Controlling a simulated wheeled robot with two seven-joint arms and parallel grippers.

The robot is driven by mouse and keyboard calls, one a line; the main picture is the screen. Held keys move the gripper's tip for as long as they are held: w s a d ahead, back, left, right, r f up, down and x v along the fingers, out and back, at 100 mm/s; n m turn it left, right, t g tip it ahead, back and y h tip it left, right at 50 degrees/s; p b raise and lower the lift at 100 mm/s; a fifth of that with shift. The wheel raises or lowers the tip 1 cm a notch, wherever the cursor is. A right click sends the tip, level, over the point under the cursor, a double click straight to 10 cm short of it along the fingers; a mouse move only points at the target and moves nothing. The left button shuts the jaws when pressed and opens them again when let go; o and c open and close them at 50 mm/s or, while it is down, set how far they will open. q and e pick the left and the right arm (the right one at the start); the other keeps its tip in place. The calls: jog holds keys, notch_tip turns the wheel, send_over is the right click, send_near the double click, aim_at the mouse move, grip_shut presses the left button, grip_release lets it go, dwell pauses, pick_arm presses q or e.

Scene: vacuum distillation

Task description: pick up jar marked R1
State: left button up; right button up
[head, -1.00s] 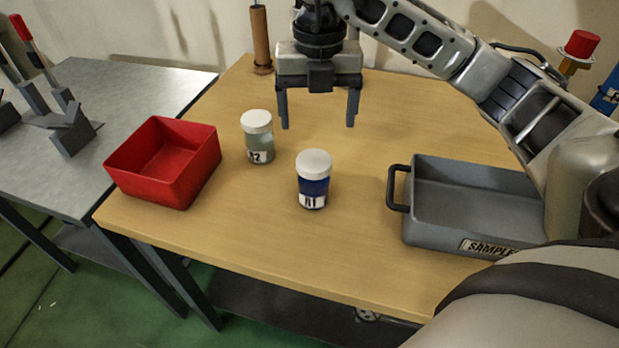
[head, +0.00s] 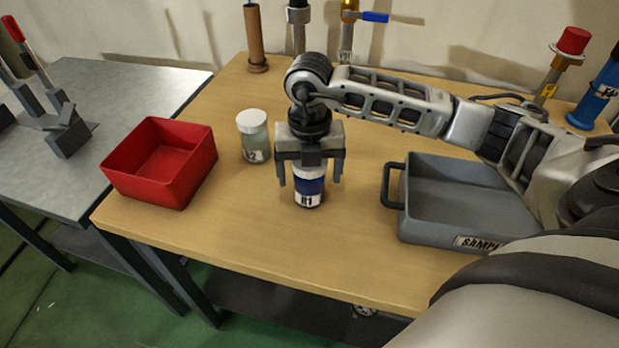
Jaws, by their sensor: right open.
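The jar marked R1 (head: 309,188) stands upright on the wooden table, with dark blue contents and a white label at its base. Its white lid is hidden behind my right gripper. My right gripper (head: 310,182) is open and pointing down over the jar, with one finger on each side of its upper part. I cannot tell whether the fingers touch the jar. My left gripper is not in view.
A second jar (head: 254,140), white-lidded with pale contents, stands close to the left of the gripper. A red bin (head: 190,178) is at the table's left edge. A grey tray (head: 424,228) labelled SAMPLE is at the right. Pipes and a blue-handled valve (head: 375,17) are behind.

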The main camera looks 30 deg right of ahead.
jog(key=c, duration=1.2)
jog(key=shift+r, duration=0.15)
